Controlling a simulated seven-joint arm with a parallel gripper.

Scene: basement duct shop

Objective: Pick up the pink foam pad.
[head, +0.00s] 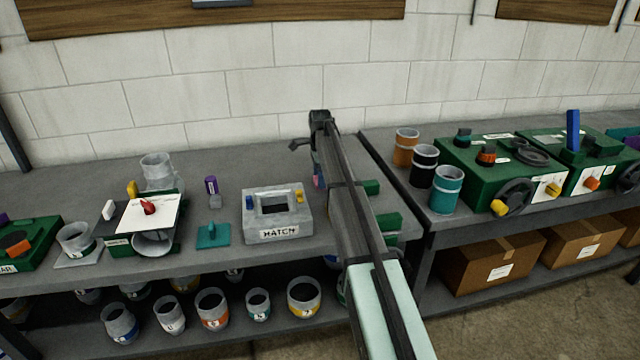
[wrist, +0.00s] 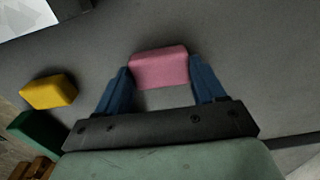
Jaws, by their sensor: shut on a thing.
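The pink foam pad (wrist: 159,66) is a small rounded block between the two blue fingertips of my gripper (wrist: 160,75) in the wrist view. My gripper is shut on it, one finger at each end. In the head view only a small pink bit of the pad (head: 318,182) shows beside my arm, right of the grey HATCH box. My arm hides most of the gripper there. I cannot tell whether the pad touches the bench or is just above it.
The HATCH box (head: 278,230) stands left of my gripper. A yellow block (wrist: 49,92) and a green block (wrist: 36,133) lie at the left in the wrist view. A teal trowel-like tool (head: 213,235) lies left of the box. Several cans and green machines (head: 485,165) stand on the right bench.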

